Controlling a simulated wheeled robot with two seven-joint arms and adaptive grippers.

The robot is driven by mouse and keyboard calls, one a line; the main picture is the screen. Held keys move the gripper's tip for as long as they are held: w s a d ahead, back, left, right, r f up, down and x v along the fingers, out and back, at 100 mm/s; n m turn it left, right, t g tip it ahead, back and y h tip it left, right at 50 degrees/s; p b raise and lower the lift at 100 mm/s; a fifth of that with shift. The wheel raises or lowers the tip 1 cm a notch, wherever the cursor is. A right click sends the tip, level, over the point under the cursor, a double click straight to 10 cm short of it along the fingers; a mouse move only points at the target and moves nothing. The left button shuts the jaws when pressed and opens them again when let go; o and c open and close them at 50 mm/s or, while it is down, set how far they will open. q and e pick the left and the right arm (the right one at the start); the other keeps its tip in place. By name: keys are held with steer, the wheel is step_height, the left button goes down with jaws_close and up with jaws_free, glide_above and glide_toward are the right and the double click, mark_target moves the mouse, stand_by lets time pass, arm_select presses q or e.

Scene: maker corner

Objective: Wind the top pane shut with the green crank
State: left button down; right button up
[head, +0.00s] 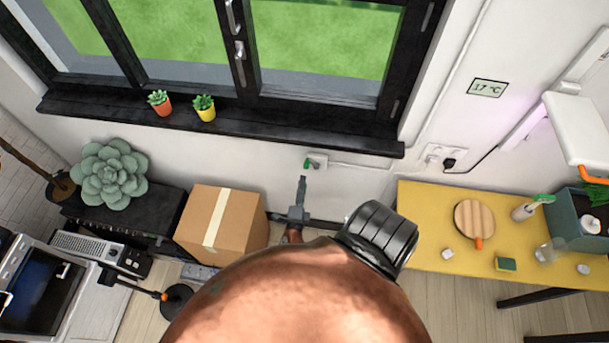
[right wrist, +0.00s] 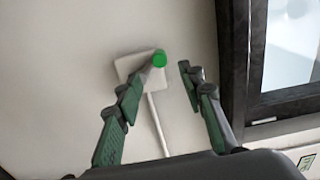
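The green crank (head: 309,163) sits on a small white wall plate (head: 321,163) below the window sill. In the right wrist view the crank's round green knob (right wrist: 160,59) stands out from its white plate (right wrist: 133,66). My right gripper (head: 302,182) points up at the wall just below the crank. In the right wrist view its fingers (right wrist: 169,72) are apart and empty, with the knob just beyond the left fingertip. Whether they touch cannot be told. A dark-framed window (head: 240,60) fills the top; I cannot tell which part is the top pane. My left gripper is out of view.
Two small potted plants (head: 204,107) stand on the black sill (head: 290,127). A cardboard box (head: 240,225) stands left of my right gripper. A yellow bench (head: 430,215) with small items is on the right. A white conduit (head: 360,166) runs right from the crank plate.

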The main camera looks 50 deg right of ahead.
steer(key=shift+v, duration=1.35)
steer(key=shift+f, duration=0.1)
